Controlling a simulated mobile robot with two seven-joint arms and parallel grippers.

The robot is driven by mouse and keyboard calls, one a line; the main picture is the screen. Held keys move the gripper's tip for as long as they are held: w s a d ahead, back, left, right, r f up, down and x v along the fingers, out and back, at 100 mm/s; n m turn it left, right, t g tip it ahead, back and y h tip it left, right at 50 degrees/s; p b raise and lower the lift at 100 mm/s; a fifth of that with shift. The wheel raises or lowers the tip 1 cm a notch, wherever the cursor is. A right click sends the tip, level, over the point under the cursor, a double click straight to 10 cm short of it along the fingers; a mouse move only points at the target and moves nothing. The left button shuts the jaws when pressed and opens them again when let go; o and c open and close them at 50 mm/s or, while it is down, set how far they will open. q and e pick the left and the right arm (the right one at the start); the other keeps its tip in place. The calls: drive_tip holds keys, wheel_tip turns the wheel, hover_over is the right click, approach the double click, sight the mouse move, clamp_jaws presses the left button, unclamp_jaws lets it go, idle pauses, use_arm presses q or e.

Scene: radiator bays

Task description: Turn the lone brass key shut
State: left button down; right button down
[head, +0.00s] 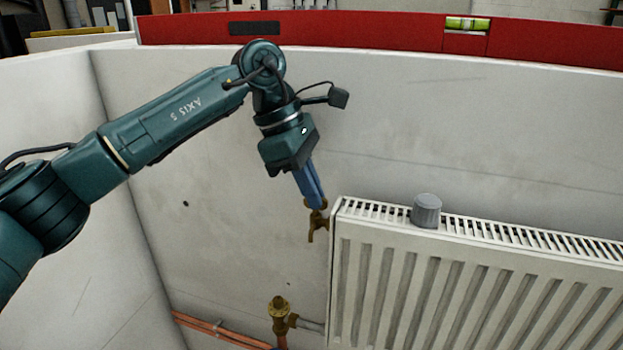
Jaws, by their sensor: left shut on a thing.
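The brass key (313,226) is at the upper left corner of the white radiator (343,262), with its forked lower end hanging down. My left gripper (318,203) comes down from above and is shut on the top of the brass key. Its blue fingers hide part of the key's upper end. I cannot tell how the key joins the radiator's side. My right gripper is not in the head view.
A grey cap (427,211) stands on the radiator's top grille. A brass valve (279,308) with copper pipes (222,331) sits low, left of the radiator. A red spirit level (370,31) lies along the wall top. The wall left of the key is clear.

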use_arm(q)
drive_tip(key=shift+f+m, duration=0.15)
drive_tip(key=shift+m, duration=0.25)
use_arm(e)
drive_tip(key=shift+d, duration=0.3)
use_arm(q)
drive_tip(key=shift+f, duration=0.1)
drive_tip(key=c, duration=1.9)
unclamp_jaws()
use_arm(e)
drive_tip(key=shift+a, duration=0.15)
use_arm(q)
drive_tip(key=shift+w+r, duration=0.1)
drive_tip(key=shift+r, duration=0.3)
drive_tip(key=v, duration=1.2)
drive_tip(key=shift+w+r, duration=0.15)
drive_tip(key=shift+r, duration=0.05)
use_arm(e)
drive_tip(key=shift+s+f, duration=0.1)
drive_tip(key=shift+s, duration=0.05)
